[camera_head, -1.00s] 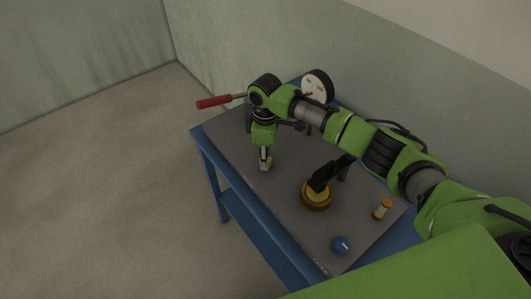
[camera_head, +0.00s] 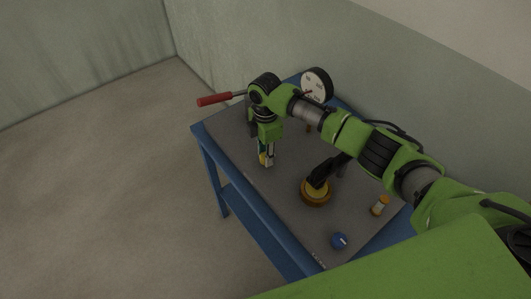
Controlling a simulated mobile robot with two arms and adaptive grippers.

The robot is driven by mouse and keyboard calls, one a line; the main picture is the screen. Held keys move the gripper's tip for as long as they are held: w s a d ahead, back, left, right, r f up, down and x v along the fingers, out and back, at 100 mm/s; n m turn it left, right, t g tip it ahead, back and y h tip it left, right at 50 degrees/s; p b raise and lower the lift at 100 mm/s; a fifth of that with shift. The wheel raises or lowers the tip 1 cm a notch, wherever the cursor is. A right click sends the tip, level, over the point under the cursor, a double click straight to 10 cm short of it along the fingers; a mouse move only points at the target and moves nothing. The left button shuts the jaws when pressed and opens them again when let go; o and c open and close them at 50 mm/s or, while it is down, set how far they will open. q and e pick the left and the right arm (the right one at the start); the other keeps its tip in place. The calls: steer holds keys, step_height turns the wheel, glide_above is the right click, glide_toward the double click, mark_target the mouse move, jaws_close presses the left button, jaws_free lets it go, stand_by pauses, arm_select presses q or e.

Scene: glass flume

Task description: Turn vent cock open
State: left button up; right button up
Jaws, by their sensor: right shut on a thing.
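My right gripper (camera_head: 266,161) points down over the left part of the panel on the blue table (camera_head: 219,188). It is shut on a small yellow piece (camera_head: 262,158), which shows at the left side of the fingertips. This piece looks like the vent cock's handle, but the fingers hide most of it and its body. I cannot read its exact angle. My left gripper is not in view.
A round yellow fitting with a black lever (camera_head: 316,192) stands right of the gripper. A blue knob (camera_head: 339,241) and an orange-and-white cylinder (camera_head: 380,206) are nearer. A dial gauge (camera_head: 317,86) and a red-handled lever (camera_head: 214,100) are at the back. Floor on the left is clear.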

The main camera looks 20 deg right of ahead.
stand_by(0.4)
steer(key=o, duration=1.1)
steer(key=shift+c, duration=0.2)
steer(key=shift+r, duration=0.25)
step_height(320, 180, up, 12)
steer(key=shift+f, duration=0.25)
steer(key=shift+a+f, duration=0.1)
